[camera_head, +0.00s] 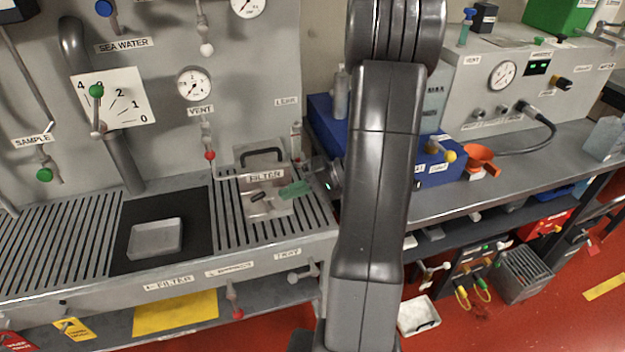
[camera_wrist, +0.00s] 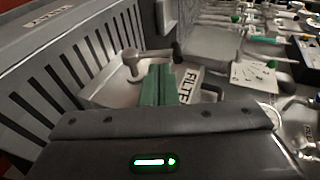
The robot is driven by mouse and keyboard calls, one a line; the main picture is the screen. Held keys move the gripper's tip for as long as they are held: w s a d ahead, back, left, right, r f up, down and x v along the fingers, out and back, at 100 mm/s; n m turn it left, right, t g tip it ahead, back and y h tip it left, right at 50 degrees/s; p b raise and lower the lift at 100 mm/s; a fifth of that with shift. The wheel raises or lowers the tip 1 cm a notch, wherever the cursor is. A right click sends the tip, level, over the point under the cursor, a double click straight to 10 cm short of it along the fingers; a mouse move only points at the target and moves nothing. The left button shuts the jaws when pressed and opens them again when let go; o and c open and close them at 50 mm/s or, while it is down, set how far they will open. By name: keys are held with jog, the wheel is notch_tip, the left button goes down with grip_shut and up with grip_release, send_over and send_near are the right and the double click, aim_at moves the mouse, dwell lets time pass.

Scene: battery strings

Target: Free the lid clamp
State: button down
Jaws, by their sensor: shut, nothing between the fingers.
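The filter housing (camera_head: 258,207) is a grey metal box labelled FILTER, with a dark handle on its lid (camera_head: 262,153), on the slatted drain tray. The lid clamp (camera_wrist: 140,65) appears to be the grey lever with a dark knob in the wrist view, just beyond my fingertips. A small dark-ended piece (camera_head: 259,196) on the housing front in the head view may be the same clamp. My gripper (camera_head: 284,192) has green fingers closed together, empty, at the right front of the housing. The fingers also show in the wrist view (camera_wrist: 158,72); whether they touch the clamp is unclear.
A shallow grey tray (camera_head: 155,239) sits on a black mat to the left. The gauge panel with valves (camera_head: 196,84) rises behind. A blue box (camera_head: 322,120) stands right of the housing, partly behind my arm.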

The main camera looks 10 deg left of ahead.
aim_at(263, 202)
jog(key=shift+p+x, duration=0.35)
jog(key=shift+x, duration=1.6)
jog(key=shift+s+a+h, duration=0.2)
jog(key=shift+h, duration=0.2)
jog(key=h, duration=0.1)
jog(key=s+a+t+h, duration=0.1)
jog(key=shift+a+r+n+t+h, duration=0.2)
jog(key=shift+n+t+h, duration=0.1)
jog(key=shift+s+a+f+t+h, duration=0.25)
jog(key=shift+a+f+t+h, duration=0.2)
jog(key=shift+h, duration=0.25)
jog(key=shift+s+a+f+t+h, duration=0.25)
jog(key=shift+a+t+h, duration=0.1)
jog(key=shift+a+h, duration=0.3)
jog(key=shift+s+a+f+t+h, duration=0.3)
jog(key=shift+a+f+t+h, duration=0.1)
jog(key=shift+h, duration=0.35)
jog(key=shift+s+b, duration=0.1)
jog(key=shift+b, duration=0.25)
